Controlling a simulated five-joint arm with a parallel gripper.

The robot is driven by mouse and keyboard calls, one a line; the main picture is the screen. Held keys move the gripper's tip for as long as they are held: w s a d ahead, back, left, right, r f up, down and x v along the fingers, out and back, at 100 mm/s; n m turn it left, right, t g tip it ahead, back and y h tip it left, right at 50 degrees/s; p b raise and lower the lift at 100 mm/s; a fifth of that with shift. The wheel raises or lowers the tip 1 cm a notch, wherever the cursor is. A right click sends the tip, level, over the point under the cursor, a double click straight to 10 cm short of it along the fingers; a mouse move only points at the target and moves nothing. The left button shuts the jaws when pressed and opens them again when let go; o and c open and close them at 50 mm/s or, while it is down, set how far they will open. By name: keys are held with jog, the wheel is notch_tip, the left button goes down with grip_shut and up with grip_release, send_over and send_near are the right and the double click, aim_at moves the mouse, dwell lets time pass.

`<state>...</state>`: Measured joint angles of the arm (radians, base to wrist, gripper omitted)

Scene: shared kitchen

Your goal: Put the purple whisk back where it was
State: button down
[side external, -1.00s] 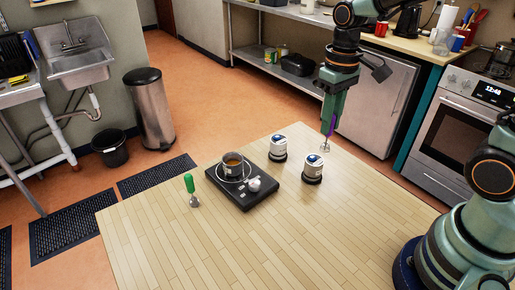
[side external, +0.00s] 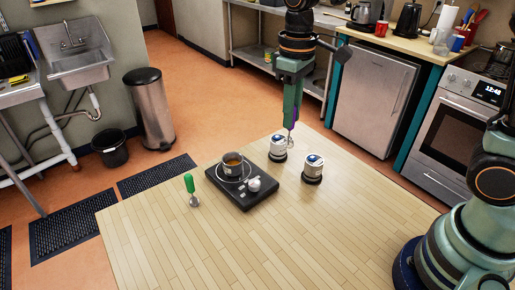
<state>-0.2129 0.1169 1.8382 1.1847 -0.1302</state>
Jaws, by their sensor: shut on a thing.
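The purple whisk (side external: 296,115) is held upright in my gripper (side external: 292,112), with its wire end pointing down. My gripper is shut on its handle, and the fingers hide much of it. The whisk is behind and slightly right of a white jar (side external: 278,145) on a dark round base. Part of its wire end shows just above that jar in the picture. I cannot tell whether it touches the table. A second whisk-like tool with a green handle (side external: 189,184) stands upright on the table at left.
A second white jar (side external: 314,163) on a dark base stands right of the first. The wooden table (side external: 330,235) is clear at the front and right.

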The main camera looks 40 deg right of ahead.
jog(key=a+r+n, duration=0.2)
jog(key=a+n, duration=0.2)
jog(key=a, duration=0.7)
jog(key=a+r+n, duration=0.2)
jog(key=a+n, duration=0.3)
jog(key=a, duration=0.6)
jog(key=f, duration=1.9)
jog(key=shift+s+d+f, duration=0.15)
jog(key=shift+s+d, duration=0.1)
jog(key=shift+f, duration=0.1)
jog(key=c, duration=0.7)
grip_release()
